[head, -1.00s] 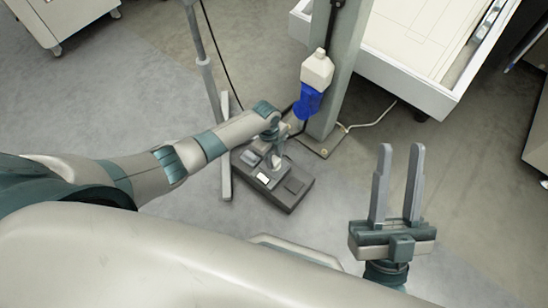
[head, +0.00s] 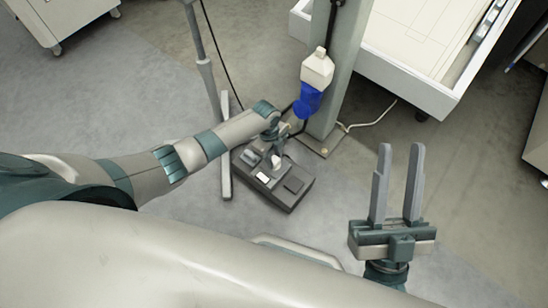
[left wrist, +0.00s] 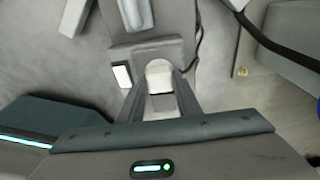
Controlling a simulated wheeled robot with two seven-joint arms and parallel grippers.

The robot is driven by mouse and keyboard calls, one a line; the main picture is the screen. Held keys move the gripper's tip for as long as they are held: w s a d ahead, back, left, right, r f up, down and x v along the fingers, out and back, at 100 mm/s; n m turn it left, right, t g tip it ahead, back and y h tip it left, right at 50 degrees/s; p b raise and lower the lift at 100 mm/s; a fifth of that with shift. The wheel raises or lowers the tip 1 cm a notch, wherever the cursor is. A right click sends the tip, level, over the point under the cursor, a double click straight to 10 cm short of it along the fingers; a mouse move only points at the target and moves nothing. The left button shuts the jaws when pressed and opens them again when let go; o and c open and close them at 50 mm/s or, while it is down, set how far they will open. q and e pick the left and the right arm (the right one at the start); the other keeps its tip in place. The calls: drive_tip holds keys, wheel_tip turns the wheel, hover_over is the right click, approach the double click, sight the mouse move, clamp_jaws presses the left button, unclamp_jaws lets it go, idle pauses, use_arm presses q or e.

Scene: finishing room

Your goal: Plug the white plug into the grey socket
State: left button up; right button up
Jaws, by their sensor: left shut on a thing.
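The white plug (head: 276,162) is between the fingers of my left gripper (head: 274,158), over a dark grey box on the floor. In the left wrist view the plug (left wrist: 159,72) shows as a rounded white body between the two fingertips (left wrist: 160,88), which are shut on it. Beneath the plug is a grey raised block (left wrist: 160,50) on the box, which looks like the grey socket. The plug and fingers hide the contact, so I cannot tell whether the plug is seated. My right gripper (head: 400,158) is open and empty, away to the right.
The dark box (head: 290,205) also bears a small white rectangle (head: 263,177) and a dark square (head: 293,185). A white drawer unit (head: 410,80) is behind right.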

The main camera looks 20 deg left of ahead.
use_arm(q)
drive_tip(key=o, duration=1.3)
drive_tip(key=shift+o, duration=0.2)
